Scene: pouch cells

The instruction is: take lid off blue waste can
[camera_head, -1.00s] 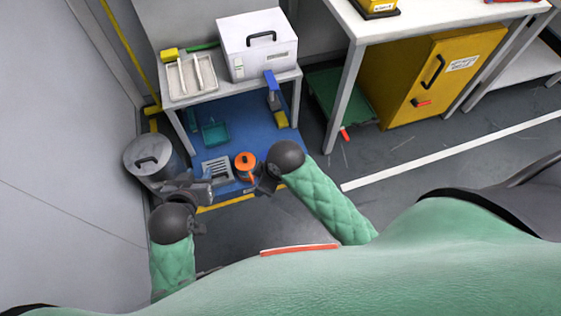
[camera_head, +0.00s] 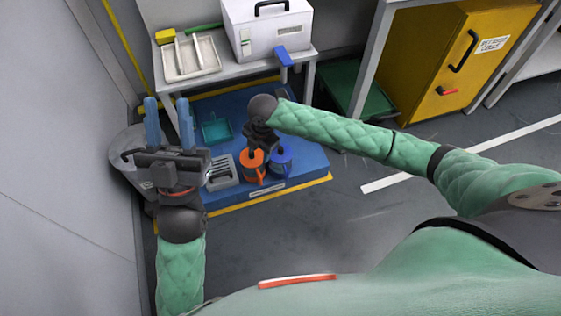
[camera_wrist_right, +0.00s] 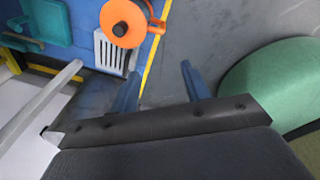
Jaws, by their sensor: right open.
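The blue waste can (camera_head: 283,163) stands near the front edge of the blue mat, just right of the orange can (camera_head: 251,168); its top is small and partly dark, so lid details are unclear. My right gripper (camera_head: 258,150) hangs over the orange can, left of and above the blue can. In the right wrist view its fingers (camera_wrist_right: 158,75) are apart with nothing between them, and the orange can (camera_wrist_right: 121,24) lies beyond. My left gripper (camera_head: 169,102) is open and empty, fingers upward, in front of the grey bin.
The grey lidded bin (camera_head: 127,152) stands at left by the wall. A slotted grey tray (camera_head: 221,174) and teal dustpan (camera_head: 216,131) lie on the blue mat (camera_head: 312,160). A bench with a white box (camera_head: 268,28) stands behind. Floor to the right is free.

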